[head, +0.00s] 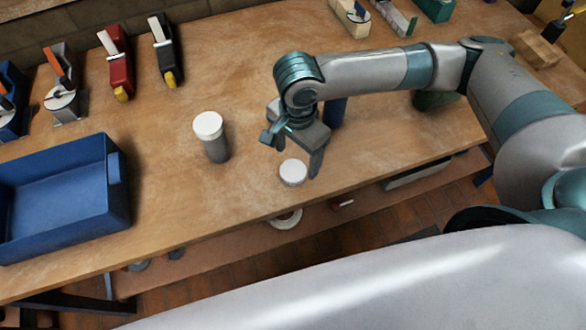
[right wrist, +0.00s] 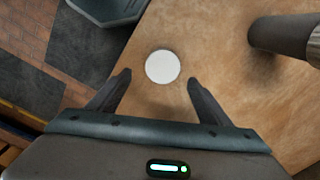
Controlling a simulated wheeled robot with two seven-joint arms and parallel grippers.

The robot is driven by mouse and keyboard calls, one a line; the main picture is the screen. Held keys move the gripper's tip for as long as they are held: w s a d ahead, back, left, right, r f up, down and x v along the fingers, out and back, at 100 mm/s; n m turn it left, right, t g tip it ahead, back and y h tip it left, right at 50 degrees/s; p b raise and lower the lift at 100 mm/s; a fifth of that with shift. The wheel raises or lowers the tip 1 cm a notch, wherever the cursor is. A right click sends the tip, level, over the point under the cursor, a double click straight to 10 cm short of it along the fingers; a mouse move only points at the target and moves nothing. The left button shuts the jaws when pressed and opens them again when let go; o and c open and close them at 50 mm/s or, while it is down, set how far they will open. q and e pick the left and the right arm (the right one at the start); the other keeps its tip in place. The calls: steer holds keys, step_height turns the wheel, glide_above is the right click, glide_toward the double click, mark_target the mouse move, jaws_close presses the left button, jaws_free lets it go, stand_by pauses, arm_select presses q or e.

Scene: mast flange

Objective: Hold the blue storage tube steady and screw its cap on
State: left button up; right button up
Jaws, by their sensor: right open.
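A white round cap (head: 293,173) lies flat on the bench near its front edge. It also shows in the right wrist view (right wrist: 163,66), between and just beyond the fingertips. My right gripper (head: 292,155) is open and empty, pointing down over the cap, with a finger on each side. Its fingers also show in the right wrist view (right wrist: 158,78). The blue tube (head: 335,111) stands on the bench behind my right gripper, which partly hides it. My left gripper is not in view.
A grey tube with a white cap (head: 215,148) stands upright left of the gripper; it shows in the right wrist view (right wrist: 282,36). A blue bin (head: 122,190) is at the left. Tape dispensers (head: 118,65) line the back. The bench's front edge is close to the loose cap.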

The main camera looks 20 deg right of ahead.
mark_target(294, 169)
steer(key=shift+w+a+f+p, duration=0.1)
steer(key=shift+f+p, duration=0.1)
steer(key=shift+f, duration=0.65)
steer(key=shift+s+a+f+p, duration=0.1)
steer(key=shift+a+f+p, duration=0.1)
steer(key=shift+f, duration=0.7)
steer(key=shift+w+a+f+p, duration=0.1)
steer(key=shift+f+p, duration=0.1)
steer(key=shift+f, duration=0.65)
steer(key=c, duration=1.1)
